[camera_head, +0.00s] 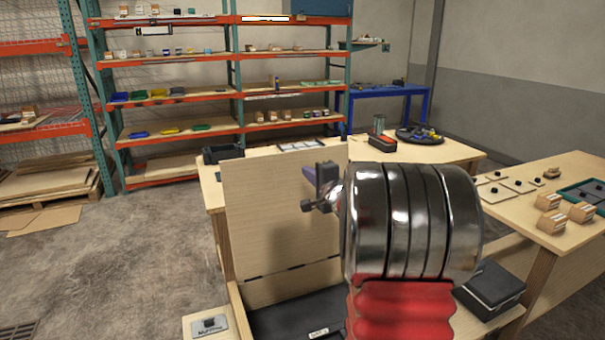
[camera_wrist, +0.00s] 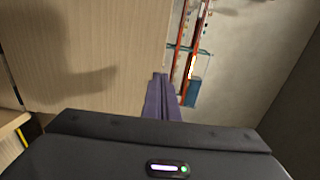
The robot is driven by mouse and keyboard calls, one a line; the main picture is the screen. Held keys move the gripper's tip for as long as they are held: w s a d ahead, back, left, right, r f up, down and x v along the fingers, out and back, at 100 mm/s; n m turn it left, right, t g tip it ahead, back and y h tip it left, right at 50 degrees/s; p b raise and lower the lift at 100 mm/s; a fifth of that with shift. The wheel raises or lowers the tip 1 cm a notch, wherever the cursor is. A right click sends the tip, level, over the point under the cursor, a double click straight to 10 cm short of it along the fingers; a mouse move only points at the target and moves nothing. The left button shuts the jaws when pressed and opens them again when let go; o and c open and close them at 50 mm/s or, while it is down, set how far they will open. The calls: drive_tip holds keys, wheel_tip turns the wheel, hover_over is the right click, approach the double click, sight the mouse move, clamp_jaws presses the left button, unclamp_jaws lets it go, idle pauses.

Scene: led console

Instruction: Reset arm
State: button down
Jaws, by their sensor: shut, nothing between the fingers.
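My gripper shows in the wrist view as two purple fingers (camera_wrist: 163,92) pressed together, with nothing between them. In the head view its purple part (camera_head: 310,174) sticks out to the left of my big metal arm link, which hides the rest of it. It is in the air near the right part of an upright wooden panel (camera_head: 262,215). The panel also fills the left of the wrist view (camera_wrist: 95,60). I cannot tell whether the gripper touches it. The panel looks hinged at its bottom edge to a wooden box with a dark, labelled inside (camera_head: 290,315).
A small plate with a black button (camera_head: 209,326) sits left of the box. A black case (camera_head: 490,288) lies at the right. A side table (camera_head: 560,180) carries wooden blocks (camera_head: 549,201) and tiles. Shelves (camera_head: 190,100) stand far behind. Open floor (camera_head: 120,270) lies at the left.

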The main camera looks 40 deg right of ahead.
idle(0.3)
drive_tip(key=s+d+f+n+g+h, duration=0.2)
drive_tip(key=s+d+f+n+g, duration=0.25)
drive_tip(key=f, duration=0.45)
drive_tip(key=s+a+f+n+g, duration=0.3)
drive_tip(key=s+a+g, duration=0.15)
drive_tip(key=s, duration=0.25)
drive_tip(key=s+a+r+n+y, duration=0.1)
drive_tip(key=s+a+n, duration=0.3)
drive_tip(key=a, duration=0.9)
drive_tip(key=s+a+r+n+g+y, duration=0.1)
drive_tip(key=s+a+n+y, duration=0.2)
drive_tip(key=s+a, duration=0.7)
drive_tip(key=s+a+r+n+y, duration=0.1)
drive_tip(key=s+a+n, duration=0.5)
drive_tip(key=a, duration=1.2)
drive_tip(key=shift+s+r+n+g+y, duration=0.2)
drive_tip(key=shift+s+n+g+y, duration=0.3)
drive_tip(key=shift+y, duration=0.3)
